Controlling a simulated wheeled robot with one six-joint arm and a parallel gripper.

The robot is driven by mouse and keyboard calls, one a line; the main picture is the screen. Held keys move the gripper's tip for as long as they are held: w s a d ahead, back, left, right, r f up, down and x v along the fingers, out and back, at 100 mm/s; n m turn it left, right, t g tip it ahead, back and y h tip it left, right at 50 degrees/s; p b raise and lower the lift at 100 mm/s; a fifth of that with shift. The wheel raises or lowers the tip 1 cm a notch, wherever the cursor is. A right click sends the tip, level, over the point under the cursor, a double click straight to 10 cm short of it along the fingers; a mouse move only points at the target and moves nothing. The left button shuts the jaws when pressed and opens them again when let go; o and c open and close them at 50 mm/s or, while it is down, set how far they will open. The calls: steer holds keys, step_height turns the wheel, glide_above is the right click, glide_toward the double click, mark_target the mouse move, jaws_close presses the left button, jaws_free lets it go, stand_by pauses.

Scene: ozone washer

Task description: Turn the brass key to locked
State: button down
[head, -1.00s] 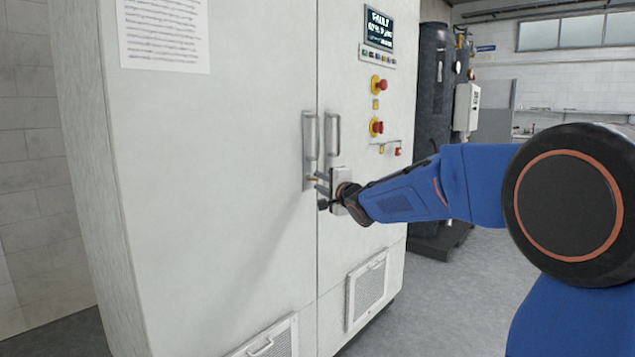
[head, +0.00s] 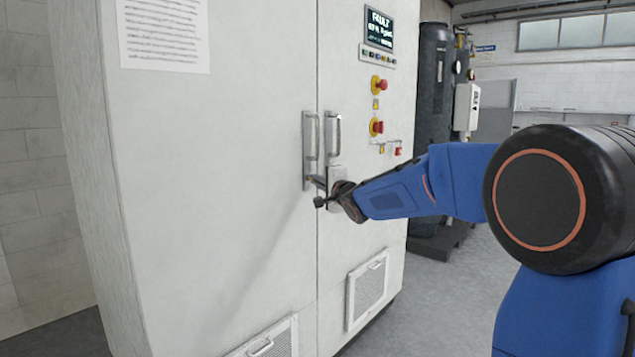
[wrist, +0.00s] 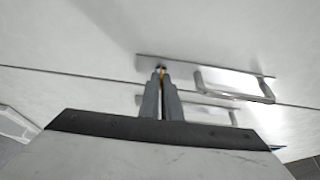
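The brass key (wrist: 161,72) shows as a thin strip of yellow at the lock plate below the left door handle, in the wrist view. My gripper (wrist: 161,80) has its two grey fingers close together with the key between their tips, and they look shut on it. In the head view my gripper (head: 316,182) reaches the left door's lock plate from the right, and the key is hidden there. The key's turn angle cannot be made out.
The tall white cabinet (head: 220,200) has two door handles, the left (head: 311,136) and the right (head: 333,134), just above my gripper. Red emergency buttons (head: 377,127) and a display reading FAULT (head: 379,28) are higher on the right door.

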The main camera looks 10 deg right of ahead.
steer(key=shift+f+n, duration=0.1)
steer(key=shift+n, duration=0.2)
steer(key=shift+w+d+f+n+t+y, duration=0.15)
steer(key=shift+n+y, duration=1.4)
steer(key=shift+n, duration=2.05)
steer(key=shift+d+f+n+t+y, duration=0.1)
steer(key=shift+n+y, duration=1.4)
steer(key=shift+n, duration=2.1)
steer(key=shift+w+d+f+n+t+y, duration=0.15)
steer(key=shift+n+y, duration=1.4)
steer(key=shift+n, duration=2.05)
steer(key=shift+a, duration=0.1)
steer(key=c, duration=2)
jaws_free()
steer(key=shift+s, duration=0.15)
steer(key=v, duration=1.7)
steer(key=shift+d, duration=0.25)
